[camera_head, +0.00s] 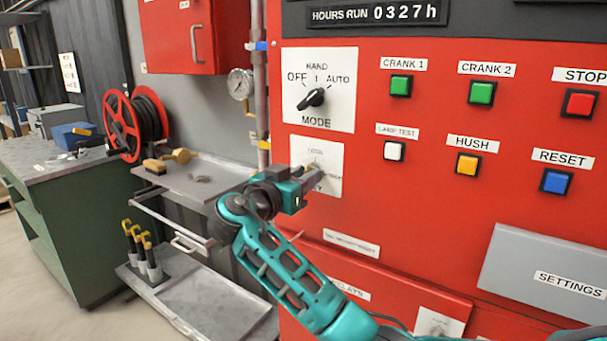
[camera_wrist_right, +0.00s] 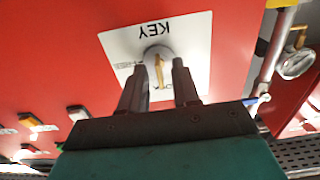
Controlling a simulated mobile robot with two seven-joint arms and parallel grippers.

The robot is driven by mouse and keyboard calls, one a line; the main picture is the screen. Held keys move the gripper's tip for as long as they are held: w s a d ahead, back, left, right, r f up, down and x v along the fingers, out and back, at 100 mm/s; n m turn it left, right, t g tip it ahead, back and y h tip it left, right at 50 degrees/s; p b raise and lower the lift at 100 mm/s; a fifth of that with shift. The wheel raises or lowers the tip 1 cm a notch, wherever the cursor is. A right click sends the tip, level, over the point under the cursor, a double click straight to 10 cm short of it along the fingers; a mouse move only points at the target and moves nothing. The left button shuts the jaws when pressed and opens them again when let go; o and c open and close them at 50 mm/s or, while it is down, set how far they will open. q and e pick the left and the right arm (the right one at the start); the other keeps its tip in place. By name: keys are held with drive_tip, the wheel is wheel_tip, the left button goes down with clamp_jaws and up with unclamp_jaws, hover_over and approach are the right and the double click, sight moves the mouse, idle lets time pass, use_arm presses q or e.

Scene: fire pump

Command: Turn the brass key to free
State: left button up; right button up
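The brass key (camera_wrist_right: 159,72) sits in a round grey lock on a white plate (camera_wrist_right: 196,38) marked KEY, upside down in the right wrist view. Its thin gold edge stands nearly upright in that picture. In the head view the plate (camera_head: 331,160) is on the red panel below the MODE knob, partly covered by my right gripper (camera_head: 302,179). My right gripper (camera_wrist_right: 159,70) is open, with one dark finger on each side of the key and gaps showing between. Its depth relative to the key is hard to judge. My left gripper is not in view.
The MODE knob (camera_head: 312,98) is just above the key plate. Several push buttons, such as the white lamp test button (camera_head: 393,151), are to the right. A vertical pipe (camera_head: 262,110) with a gauge (camera_head: 240,84) and a metal shelf (camera_head: 190,177) are left of the panel.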

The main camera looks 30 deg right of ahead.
clamp_jaws()
idle(0.3)
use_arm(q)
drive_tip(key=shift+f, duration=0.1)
